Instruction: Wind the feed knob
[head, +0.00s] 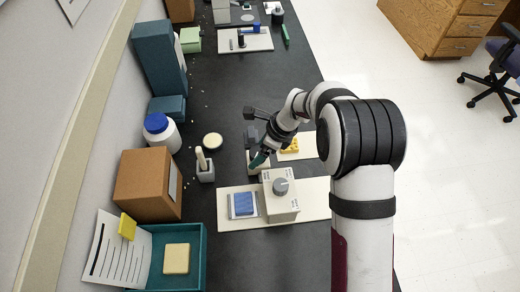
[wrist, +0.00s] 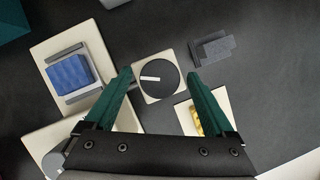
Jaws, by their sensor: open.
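A grey knob (head: 280,186) with a pale pointer line sits on top of a labelled beige box (head: 284,205). In the wrist view a grey round part (wrist: 52,162), likely this knob, is partly hidden by my gripper. A dark round dial (wrist: 168,86) with a white bar lies on a small beige block (wrist: 158,100). In the head view my gripper mostly hides it. I cannot tell from labels which is the feed knob. My gripper (head: 258,160) is open and empty, its green fingers (wrist: 160,76) framing the dial in the wrist view; contact is not clear.
A blue block (head: 243,203) sits in a fixture on the pale board (head: 228,221). A grey stepped piece (wrist: 213,48) and yellow piece (head: 290,146) are near the dial.

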